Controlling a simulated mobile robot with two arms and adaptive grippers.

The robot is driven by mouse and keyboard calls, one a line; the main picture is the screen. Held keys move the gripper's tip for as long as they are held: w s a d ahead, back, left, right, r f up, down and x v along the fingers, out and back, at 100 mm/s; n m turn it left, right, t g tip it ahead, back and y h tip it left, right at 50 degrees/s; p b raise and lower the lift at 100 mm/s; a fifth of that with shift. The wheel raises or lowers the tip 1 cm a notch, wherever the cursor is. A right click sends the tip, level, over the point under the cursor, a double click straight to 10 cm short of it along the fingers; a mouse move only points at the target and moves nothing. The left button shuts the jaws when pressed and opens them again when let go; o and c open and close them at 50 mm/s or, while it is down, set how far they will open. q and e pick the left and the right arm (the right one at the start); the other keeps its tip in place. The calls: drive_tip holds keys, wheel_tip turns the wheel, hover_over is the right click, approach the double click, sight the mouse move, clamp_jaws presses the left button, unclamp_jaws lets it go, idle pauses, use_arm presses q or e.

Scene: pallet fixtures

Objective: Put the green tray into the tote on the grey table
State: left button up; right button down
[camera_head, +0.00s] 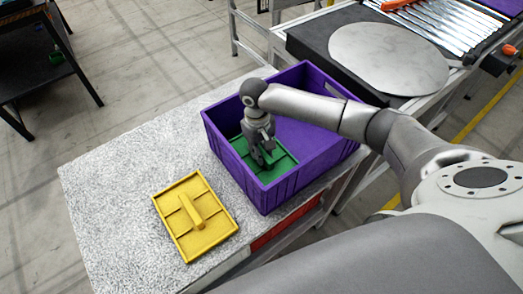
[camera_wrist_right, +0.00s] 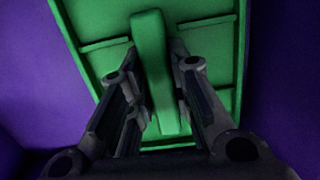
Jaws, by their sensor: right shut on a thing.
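The green tray (camera_head: 284,166) is inside the purple tote (camera_head: 265,194), in its left part. The tote stands on the speckled grey table (camera_head: 110,185). My right gripper (camera_head: 264,160) reaches down into the tote and is shut on the raised bar handle of the green tray. In the right wrist view the two fingers of my right gripper (camera_wrist_right: 160,105) lie on either side of the handle of the green tray (camera_wrist_right: 105,62), with purple walls around it. Whether the tray rests fully on the tote floor cannot be told. My left gripper is not in view.
A yellow tray (camera_head: 185,238) with a bar handle lies on the table, left of and in front of the tote. A conveyor with a round metal plate (camera_head: 388,58) stands behind at the right. The table's left part is clear. A dark shelf (camera_head: 35,75) stands far left.

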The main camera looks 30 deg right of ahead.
drive_tip(key=c, duration=1.5)
unclamp_jaws()
drive_tip(key=shift+f, duration=0.1)
drive_tip(key=shift+o, duration=0.9)
use_arm(q)
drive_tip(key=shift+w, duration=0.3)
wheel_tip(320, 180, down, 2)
drive_tip(key=shift+b, duration=1.05)
use_arm(e)
wheel_tip(320, 180, up, 12)
drive_tip(key=w, duration=0.1)
drive_tip(key=shift+w+a, duration=0.15)
drive_tip(key=shift+w, duration=0.05)
